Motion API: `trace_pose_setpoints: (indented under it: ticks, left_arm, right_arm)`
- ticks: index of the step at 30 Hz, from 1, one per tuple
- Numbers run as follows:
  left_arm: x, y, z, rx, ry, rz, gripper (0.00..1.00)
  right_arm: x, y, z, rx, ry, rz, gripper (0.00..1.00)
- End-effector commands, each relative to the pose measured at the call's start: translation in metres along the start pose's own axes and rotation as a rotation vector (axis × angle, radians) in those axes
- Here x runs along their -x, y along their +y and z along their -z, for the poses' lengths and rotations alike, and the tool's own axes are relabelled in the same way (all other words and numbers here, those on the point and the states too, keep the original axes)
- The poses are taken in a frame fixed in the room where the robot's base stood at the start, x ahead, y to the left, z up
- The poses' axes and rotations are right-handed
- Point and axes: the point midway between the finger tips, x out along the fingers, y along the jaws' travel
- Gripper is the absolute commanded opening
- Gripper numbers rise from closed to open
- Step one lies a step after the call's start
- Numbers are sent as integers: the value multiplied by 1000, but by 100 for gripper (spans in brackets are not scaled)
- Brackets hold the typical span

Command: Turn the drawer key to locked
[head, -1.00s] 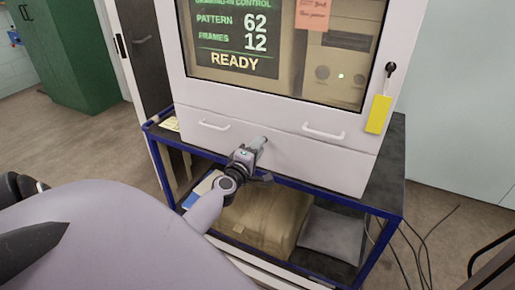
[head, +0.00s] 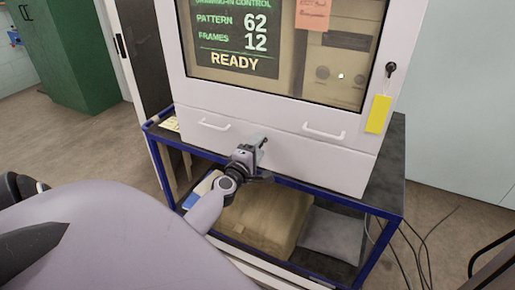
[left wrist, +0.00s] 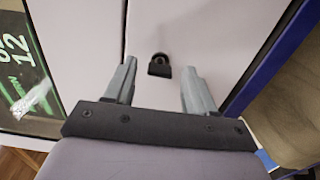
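The drawer key (left wrist: 159,66) is a small black key in its lock on the pale drawer front (left wrist: 200,30), shown in the left wrist view. In the head view my left gripper hides it. My left gripper (head: 262,148) is in front of the drawer front, between the two white handles. The left wrist view shows its two grey fingers (left wrist: 159,76) apart and empty, with the key in line with the gap between them. I cannot tell how far the tips are from the key. My right gripper is out of view.
The white cabinet (head: 280,118) stands on a blue-framed cart (head: 390,225). Two drawer handles (head: 214,125) (head: 324,132) stick out on either side of my gripper. Another key (head: 390,68) with a yellow tag (head: 378,114) hangs on the cabinet door. A box and cushion lie below.

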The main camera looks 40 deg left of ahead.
Motion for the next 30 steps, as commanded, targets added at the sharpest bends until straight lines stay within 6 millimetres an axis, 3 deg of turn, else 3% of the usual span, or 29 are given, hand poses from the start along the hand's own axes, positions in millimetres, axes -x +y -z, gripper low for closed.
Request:
trace_pose_setpoints:
  ticks: [8,22,30]
  left_arm:
    - [3,0,0,-2,-1,1,55]
    - [59,-1,0,-1,0,1,55]
    - [72,0,0,-1,0,-1,55]
  right_arm:
    - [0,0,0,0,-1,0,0]
    - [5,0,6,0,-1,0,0]
    - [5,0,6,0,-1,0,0]
